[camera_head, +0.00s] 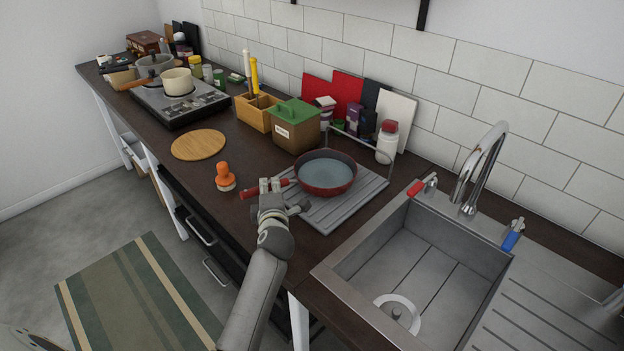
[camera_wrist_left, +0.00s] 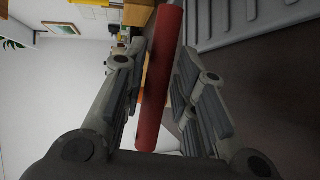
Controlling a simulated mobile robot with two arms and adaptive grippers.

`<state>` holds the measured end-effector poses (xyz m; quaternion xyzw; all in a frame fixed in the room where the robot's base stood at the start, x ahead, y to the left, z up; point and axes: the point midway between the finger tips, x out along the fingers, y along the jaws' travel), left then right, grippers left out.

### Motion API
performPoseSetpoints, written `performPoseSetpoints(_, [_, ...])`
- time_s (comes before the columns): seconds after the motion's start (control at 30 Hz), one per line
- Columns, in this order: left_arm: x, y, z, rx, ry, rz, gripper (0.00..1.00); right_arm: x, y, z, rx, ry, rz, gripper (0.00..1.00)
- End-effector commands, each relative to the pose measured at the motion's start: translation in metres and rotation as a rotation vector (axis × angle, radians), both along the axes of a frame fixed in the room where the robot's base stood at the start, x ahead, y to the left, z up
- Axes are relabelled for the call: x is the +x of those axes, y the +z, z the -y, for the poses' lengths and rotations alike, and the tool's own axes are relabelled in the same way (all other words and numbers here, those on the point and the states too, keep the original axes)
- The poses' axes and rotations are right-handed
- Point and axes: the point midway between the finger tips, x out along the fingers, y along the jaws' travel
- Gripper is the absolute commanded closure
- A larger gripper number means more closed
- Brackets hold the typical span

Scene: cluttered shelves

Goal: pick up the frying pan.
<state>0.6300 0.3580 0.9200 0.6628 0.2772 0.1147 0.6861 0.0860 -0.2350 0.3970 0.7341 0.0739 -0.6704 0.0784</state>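The red frying pan (camera_head: 326,174) with a grey-blue inside sits upright on the grey ribbed drainer mat (camera_head: 346,207). Its red handle (camera_head: 252,192) points left over the dark counter. My left gripper (camera_head: 283,196) is at the handle and partly covers it in the head view. In the left wrist view, the handle (camera_wrist_left: 160,75) runs between the two fingers of the left gripper (camera_wrist_left: 162,85). The fingers are spread, with narrow gaps seeming to show beside the handle. My right gripper is not in view.
A round wooden board (camera_head: 198,145) lies farther left. A brown box with a green lid (camera_head: 296,125) and a white bottle (camera_head: 387,142) stand behind the pan. The sink (camera_head: 420,260) is at the right.

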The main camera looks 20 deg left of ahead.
Motion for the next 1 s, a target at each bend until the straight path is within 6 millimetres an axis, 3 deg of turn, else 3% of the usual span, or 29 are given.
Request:
performPoseSetpoints(0.03, [0.0,0.0,0.0,0.0,0.0,0.0,0.84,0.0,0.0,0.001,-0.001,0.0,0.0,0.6])
performPoseSetpoints(0.17, [0.0,0.0,0.0,0.0,0.0,0.0,1.0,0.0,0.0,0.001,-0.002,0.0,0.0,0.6])
performPoseSetpoints(1.0, [0.001,0.011,0.0,0.001,0.0,0.01,1.0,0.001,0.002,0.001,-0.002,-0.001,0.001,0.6])
